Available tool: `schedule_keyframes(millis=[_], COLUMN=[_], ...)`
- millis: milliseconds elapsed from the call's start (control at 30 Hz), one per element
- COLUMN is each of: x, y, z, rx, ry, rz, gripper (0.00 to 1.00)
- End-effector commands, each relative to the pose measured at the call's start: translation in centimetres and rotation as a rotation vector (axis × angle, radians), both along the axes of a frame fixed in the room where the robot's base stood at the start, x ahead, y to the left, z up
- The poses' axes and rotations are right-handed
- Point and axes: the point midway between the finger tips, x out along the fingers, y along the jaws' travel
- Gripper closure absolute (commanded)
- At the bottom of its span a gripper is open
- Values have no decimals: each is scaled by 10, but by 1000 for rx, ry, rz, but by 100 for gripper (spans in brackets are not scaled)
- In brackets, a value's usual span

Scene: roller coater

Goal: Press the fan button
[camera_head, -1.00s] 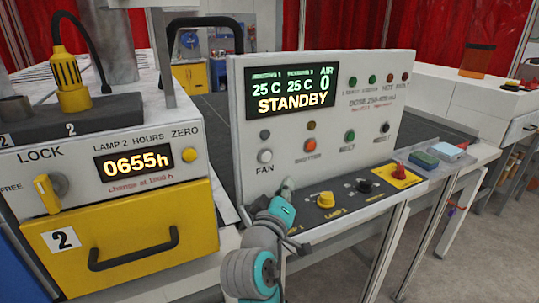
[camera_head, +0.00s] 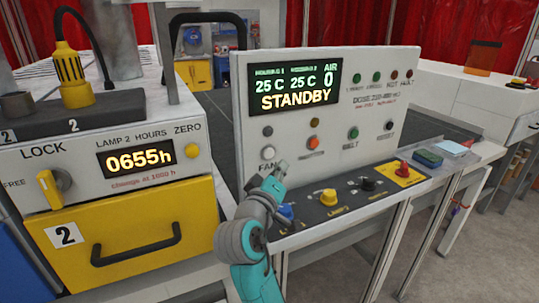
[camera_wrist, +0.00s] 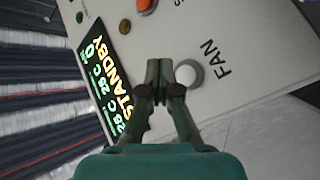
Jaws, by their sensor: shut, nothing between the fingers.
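The fan button is a round white button (camera_head: 268,153) on the grey control panel (camera_head: 300,160), above the label FAN. It also shows in the wrist view (camera_wrist: 188,76), just right of my fingertips. My gripper (camera_head: 281,166) is shut and empty, in front of the panel, slightly right of and below the button. In the wrist view, the closed fingertips (camera_wrist: 160,82) point at the panel beside the button and partly overlap its left edge. I cannot tell whether they touch it. The panel's display (camera_head: 294,87) reads STANDBY, 25 C twice, and AIR 0.
An orange button (camera_head: 313,142), a green button (camera_head: 353,133) and a black button (camera_head: 386,127) sit right of the fan button. Below are a yellow knob (camera_head: 328,197), a black knob (camera_head: 367,184) and a red switch (camera_head: 403,169). A yellow drawer (camera_head: 130,235) stands left.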

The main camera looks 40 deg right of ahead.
Motion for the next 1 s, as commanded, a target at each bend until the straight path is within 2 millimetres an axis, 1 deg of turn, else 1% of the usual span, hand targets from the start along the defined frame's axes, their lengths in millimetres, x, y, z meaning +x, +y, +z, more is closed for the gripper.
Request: schedule_keyframes(millis=[33,200,400,1000], x=[6,23,33,34], y=[-2,-7,-10,-10], z=[0,0,0,0], rx=[0,-1,-1,0], ry=[1,1,0,1], rz=[-1,-1,-1,0], gripper=[100,100,100,100])
